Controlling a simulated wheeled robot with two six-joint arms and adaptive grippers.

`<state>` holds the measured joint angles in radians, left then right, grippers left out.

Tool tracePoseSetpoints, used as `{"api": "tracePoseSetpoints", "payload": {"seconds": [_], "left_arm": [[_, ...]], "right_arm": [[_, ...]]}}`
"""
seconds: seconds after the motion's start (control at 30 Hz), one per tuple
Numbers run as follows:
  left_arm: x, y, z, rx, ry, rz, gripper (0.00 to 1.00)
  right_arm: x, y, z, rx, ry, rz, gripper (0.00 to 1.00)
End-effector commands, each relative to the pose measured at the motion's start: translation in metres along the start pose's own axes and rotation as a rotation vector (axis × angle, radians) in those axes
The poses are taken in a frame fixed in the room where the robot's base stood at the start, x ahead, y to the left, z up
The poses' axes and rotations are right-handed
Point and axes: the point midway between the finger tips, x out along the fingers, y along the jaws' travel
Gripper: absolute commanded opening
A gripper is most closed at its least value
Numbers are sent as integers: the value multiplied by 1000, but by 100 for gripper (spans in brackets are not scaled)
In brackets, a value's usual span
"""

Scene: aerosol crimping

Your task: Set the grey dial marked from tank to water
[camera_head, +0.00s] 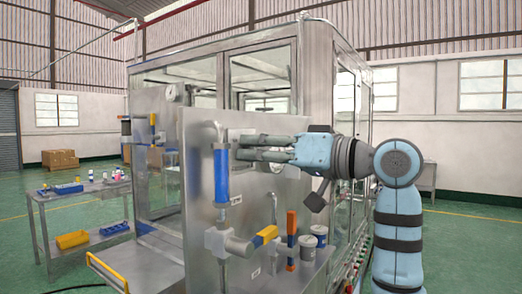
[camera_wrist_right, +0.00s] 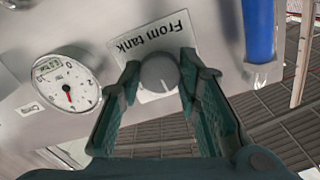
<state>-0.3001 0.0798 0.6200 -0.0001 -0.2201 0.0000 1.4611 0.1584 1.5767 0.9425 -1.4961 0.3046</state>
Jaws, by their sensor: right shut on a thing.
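The grey dial (camera_wrist_right: 158,73) is on the metal panel, beside a white label (camera_wrist_right: 150,38) reading "From tank", which appears tilted in the right wrist view. A pale line shows on the dial's face; I cannot tell which marking it points to. My right gripper (camera_wrist_right: 158,80) is shut on the dial, with one fingertip on each side of it. In the head view the right gripper (camera_head: 240,147) reaches in from the right to the panel (camera_head: 200,150), and its fingers hide the dial. My left gripper is not in view.
A blue cylinder (camera_head: 221,176) stands beside the fingertips. A round white gauge (camera_wrist_right: 67,85) is near the dial. Below are a yellow-handled valve (camera_head: 266,235) and an orange handle (camera_head: 292,225). A side table (camera_head: 60,195) with blue and yellow trays stands left.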

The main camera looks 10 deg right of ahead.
Motion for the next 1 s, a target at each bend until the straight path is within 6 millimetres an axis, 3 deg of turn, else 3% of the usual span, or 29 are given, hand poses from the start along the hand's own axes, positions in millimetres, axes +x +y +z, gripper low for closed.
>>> {"api": "tracePoseSetpoints", "payload": {"seconds": [0.67,0.7,0.77,0.8,1.0], "left_arm": [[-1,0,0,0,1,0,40],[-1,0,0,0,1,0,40],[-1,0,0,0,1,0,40],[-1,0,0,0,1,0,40],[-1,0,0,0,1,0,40]], "right_arm": [[0,0,1,74,-4,0,3],[0,0,1,74,-4,0,37],[0,0,1,73,-3,0,47],[0,0,1,73,-3,0,51],[0,0,0,72,-1,0,51]]}}
